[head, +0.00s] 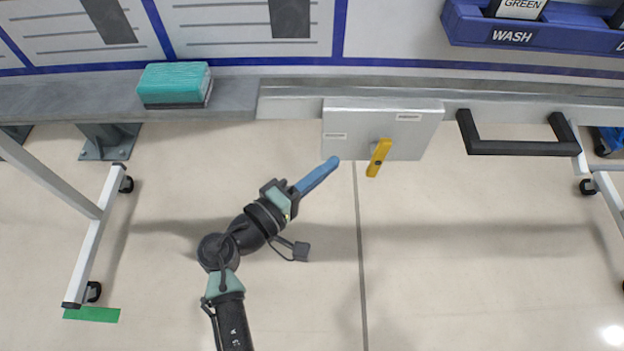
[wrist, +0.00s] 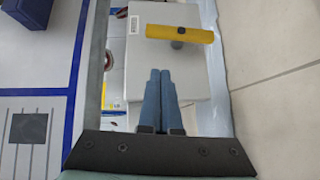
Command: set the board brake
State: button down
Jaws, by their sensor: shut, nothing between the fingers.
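The brake is a yellow lever (head: 379,157) on a pivot, mounted on the front of a light grey metal box (head: 407,138) under the board's lower edge. In the head view the lever stands steeply, leaning slightly. In the wrist view the yellow lever (wrist: 180,34) lies across the picture with a dark pivot knob on it, on the grey box (wrist: 160,80). My gripper (head: 333,162) has blue fingers, shut and empty, left of the lever and apart from it. In the wrist view the fingertips (wrist: 160,72) point toward the lever, with a gap between.
The whiteboard (head: 400,30) hangs above a grey rail (head: 230,92). A teal eraser (head: 174,84) sits on the rail at left. A black handle (head: 515,147) juts out right of the box. A blue WASH tray (head: 470,25) is at upper right. Wheeled legs (head: 95,235) stand either side; the floor between is clear.

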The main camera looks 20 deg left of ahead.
aim_at(378, 159)
jog(key=w+d+b, duration=0.1)
jog(key=w+d, duration=0.3)
jog(key=d, duration=0.1)
jog(key=shift+w+d+f, duration=0.3)
jog(key=shift+w, duration=0.05)
jog(key=shift+r+p, duration=0.2)
jog(key=shift+p, duration=0.15)
